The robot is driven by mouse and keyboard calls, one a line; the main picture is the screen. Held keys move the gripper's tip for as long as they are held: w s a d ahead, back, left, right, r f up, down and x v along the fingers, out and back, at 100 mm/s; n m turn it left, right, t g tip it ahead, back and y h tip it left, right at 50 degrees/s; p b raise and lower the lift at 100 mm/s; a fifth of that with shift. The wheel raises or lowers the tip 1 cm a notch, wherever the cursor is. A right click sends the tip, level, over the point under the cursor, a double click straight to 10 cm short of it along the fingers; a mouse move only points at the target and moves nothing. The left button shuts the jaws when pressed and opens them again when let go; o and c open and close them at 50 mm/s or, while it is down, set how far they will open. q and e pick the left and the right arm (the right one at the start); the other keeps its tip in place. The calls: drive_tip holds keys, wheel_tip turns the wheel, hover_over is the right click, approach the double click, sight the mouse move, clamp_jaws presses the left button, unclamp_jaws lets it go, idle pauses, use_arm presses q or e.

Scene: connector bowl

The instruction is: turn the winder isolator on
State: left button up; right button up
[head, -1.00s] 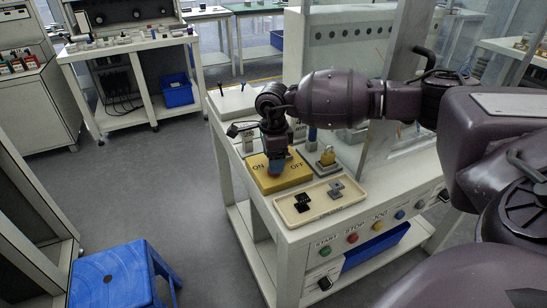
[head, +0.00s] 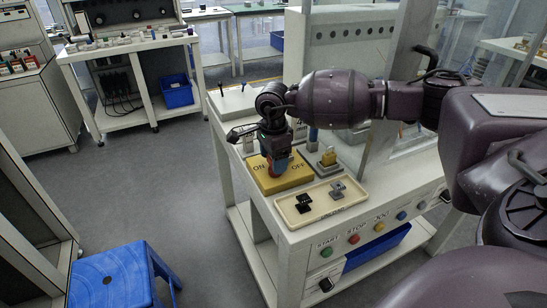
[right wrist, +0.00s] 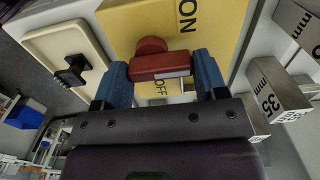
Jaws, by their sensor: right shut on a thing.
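The winder isolator is a yellow box (head: 292,180) on the white bench top, marked ON at its left and OFF at its right. It also shows in the right wrist view (right wrist: 205,28). My right gripper (head: 276,166) points down over the box. Its blue fingers are shut on the red handle (right wrist: 160,66), one finger at each end of the bar. In the head view the gripper hides much of the handle, so its exact angle is hard to tell there. My left gripper is not in view.
A cream tray (head: 327,210) with black and grey parts lies in front of the box. A yellow padlock (head: 328,156) on a grey base stands to the right. Marked metal blocks (right wrist: 278,88) sit close to the gripper. A blue stool (head: 112,278) stands on the floor at left.

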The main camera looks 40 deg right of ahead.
drive_tip(key=o, duration=0.9)
drive_tip(key=shift+o, duration=0.2)
drive_tip(key=shift+r, duration=0.5)
wheel_tip(320, 180, up, 8)
drive_tip(key=shift+r+p, duration=0.2)
drive_tip(key=shift+p, duration=0.45)
drive_tip(key=shift+r, duration=0.75)
